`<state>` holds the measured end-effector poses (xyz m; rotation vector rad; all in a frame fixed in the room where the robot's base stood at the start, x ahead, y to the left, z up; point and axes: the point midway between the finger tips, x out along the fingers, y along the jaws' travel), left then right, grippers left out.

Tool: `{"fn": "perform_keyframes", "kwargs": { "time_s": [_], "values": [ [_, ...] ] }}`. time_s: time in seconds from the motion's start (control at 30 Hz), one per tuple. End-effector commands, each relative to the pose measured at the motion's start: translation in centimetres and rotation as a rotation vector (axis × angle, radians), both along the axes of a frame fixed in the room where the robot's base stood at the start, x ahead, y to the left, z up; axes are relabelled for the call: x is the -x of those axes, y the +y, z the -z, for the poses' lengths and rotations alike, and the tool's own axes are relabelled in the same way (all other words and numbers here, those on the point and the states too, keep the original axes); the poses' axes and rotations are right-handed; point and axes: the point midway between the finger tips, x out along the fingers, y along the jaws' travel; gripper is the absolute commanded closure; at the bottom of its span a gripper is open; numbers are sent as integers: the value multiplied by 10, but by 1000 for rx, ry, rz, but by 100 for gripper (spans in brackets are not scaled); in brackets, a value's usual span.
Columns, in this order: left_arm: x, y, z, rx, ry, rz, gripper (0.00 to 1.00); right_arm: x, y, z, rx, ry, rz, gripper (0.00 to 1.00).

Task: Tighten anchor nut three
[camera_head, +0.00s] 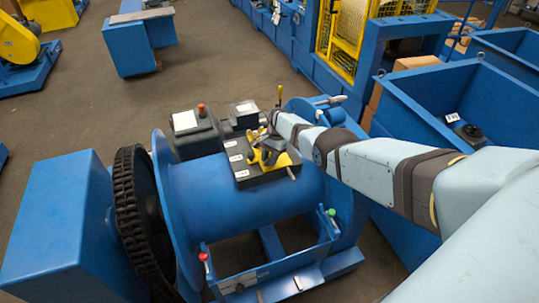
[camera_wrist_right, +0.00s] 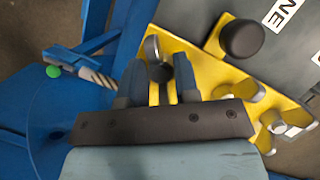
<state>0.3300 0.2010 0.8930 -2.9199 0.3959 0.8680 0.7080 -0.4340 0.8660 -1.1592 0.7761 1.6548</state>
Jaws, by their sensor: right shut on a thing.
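In the head view, my right gripper (camera_head: 264,137) is at the yellow plate (camera_head: 272,160) on the dark block on top of the blue drum. My left gripper is not in view.
A black knob (camera_wrist_right: 242,39) stands close beside the fingers. A green-tipped rod (camera_wrist_right: 70,66) sticks out at the left. A black chain (camera_head: 128,220) runs round the wheel left of the blue drum (camera_head: 245,205). Dark boxes (camera_head: 194,132) stand behind. A blue bin (camera_head: 465,85) is at the right.

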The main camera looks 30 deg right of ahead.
Motion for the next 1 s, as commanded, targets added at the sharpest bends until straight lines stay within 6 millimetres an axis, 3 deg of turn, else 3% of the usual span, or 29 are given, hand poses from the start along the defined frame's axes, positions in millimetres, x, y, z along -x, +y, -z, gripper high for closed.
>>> {"fn": "perform_keyframes", "kwargs": {
  "time_s": [0.5, 1.0],
  "values": [
    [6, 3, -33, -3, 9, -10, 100, -1, -1, -5, -9, -5, 441, 95],
    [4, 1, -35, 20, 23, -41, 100, -2, 0, -3, -13, -8, 613, 95]
  ]
}}
